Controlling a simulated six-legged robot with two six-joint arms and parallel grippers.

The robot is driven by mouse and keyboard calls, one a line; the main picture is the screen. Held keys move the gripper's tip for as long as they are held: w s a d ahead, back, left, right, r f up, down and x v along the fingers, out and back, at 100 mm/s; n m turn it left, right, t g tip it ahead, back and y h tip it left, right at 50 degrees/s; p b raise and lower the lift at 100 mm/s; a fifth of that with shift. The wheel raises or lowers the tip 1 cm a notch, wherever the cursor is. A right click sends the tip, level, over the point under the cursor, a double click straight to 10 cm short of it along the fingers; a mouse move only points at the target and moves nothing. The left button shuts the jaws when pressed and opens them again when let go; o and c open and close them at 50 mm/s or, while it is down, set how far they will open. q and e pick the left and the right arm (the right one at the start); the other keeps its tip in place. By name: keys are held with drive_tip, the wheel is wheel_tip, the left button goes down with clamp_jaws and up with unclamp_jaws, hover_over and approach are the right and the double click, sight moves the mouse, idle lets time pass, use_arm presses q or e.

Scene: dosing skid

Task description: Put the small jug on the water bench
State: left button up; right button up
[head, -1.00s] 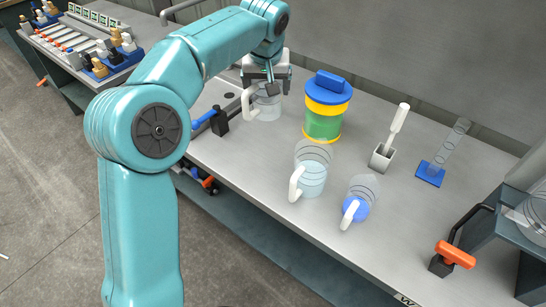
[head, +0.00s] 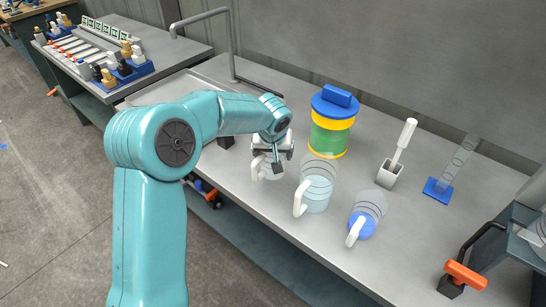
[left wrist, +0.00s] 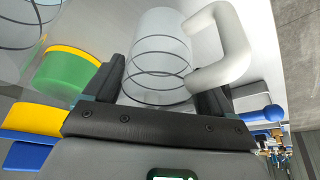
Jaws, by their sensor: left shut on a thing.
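My left gripper (head: 272,156) is shut on a clear jug (head: 266,170) with a white handle and dark rings. In the left wrist view this jug (left wrist: 158,60) is between the two fingers, its handle to the right. It is over the front part of the grey bench (head: 415,225); whether its base touches the top I cannot tell. To its right stand a clear jug with pale liquid (head: 318,187) and a jug with blue liquid (head: 368,213), both with white handles. My right gripper is not in view.
A green and yellow container with blue lid (head: 331,122) stands behind the jugs. A bent pipe (head: 233,45) rises at the back left. An orange-handled lever (head: 465,275) is at right.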

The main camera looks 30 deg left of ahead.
use_arm(q)
wheel_tip(320, 180, down, 2)
drive_tip(key=shift+w+a, duration=0.1)
drive_tip(key=shift+f, duration=0.1)
drive_tip(key=o, duration=0.9)
drive_tip(key=shift+r, duration=0.6)
drive_tip(key=v, duration=1.1)
drive_tip(key=shift+s, duration=0.2)
